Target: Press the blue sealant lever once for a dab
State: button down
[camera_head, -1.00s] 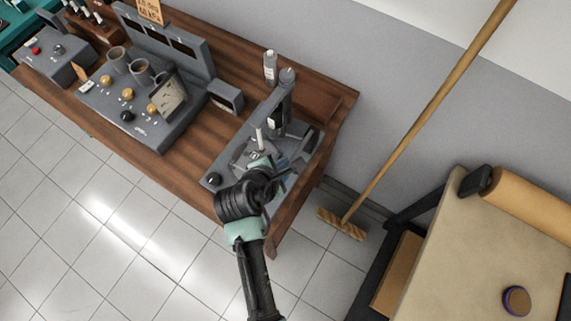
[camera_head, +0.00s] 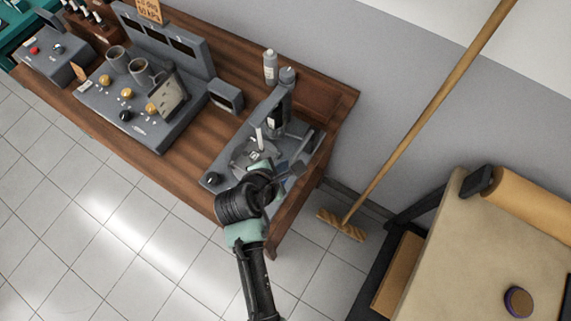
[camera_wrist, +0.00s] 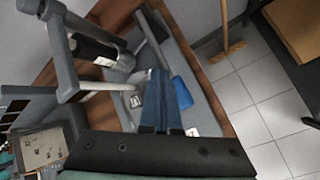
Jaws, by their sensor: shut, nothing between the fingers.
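The blue lever (camera_wrist: 183,92) shows in the wrist view as a bright blue piece low over the grey base of the dispenser (camera_wrist: 205,122). My gripper (camera_wrist: 160,78) is shut, with its bluish fingers together and nothing between them. Its tips appear just left of the blue lever; I cannot tell whether they touch it. In the head view the blue part (camera_head: 283,164) is a small patch, partly hidden by my gripper (camera_head: 288,172). The dispenser's dark cartridge (camera_wrist: 92,50) is held in a grey stand on the left of the wrist view.
A wooden bench (camera_head: 200,150) carries a grey console (camera_head: 150,130) with mugs, and a grey bottle (camera_head: 270,66). A broom (camera_head: 345,226) leans against the wall right of the bench. A tan-topped table (camera_head: 470,255) stands at lower right. Tiled floor is open in front.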

jog(key=shift+s+f+b, duration=0.15)
jog(key=shift+f+b, duration=0.25)
jog(key=shift+f, duration=0.4)
dwell(0.9)
jog(key=shift+r+p, duration=1.9)
jog(key=shift+p, duration=0.25)
jog(key=shift+w, duration=0.2)
jog(key=r+p, duration=0.5)
jog(key=shift+w+d, duration=0.15)
jog(key=shift+w, duration=0.05)
